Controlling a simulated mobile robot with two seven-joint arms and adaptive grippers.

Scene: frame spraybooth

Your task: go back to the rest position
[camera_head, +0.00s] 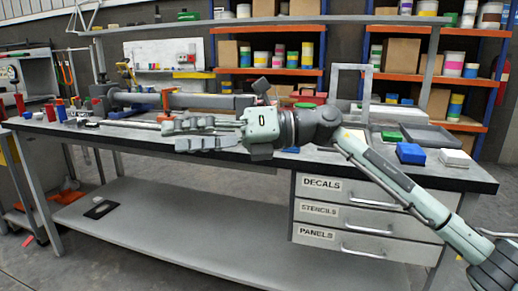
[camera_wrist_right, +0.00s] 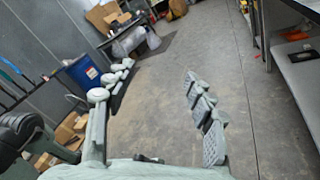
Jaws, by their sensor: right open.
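My right gripper (camera_head: 205,134) reaches in from the right in the head view, pointing left, in front of the workbench's front edge. Its fingers are spread and nothing is between them. In the right wrist view the open fingers of the right gripper (camera_wrist_right: 155,100) stand apart over bare concrete floor. My left gripper does not show in either view.
The workbench (camera_head: 130,140) has drawers (camera_head: 345,212) at right and a lower shelf (camera_head: 170,215). A blue box (camera_head: 411,154) and a white box (camera_head: 455,158) sit on its right end. A blue bin (camera_wrist_right: 82,75) stands on the floor, which is otherwise largely clear.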

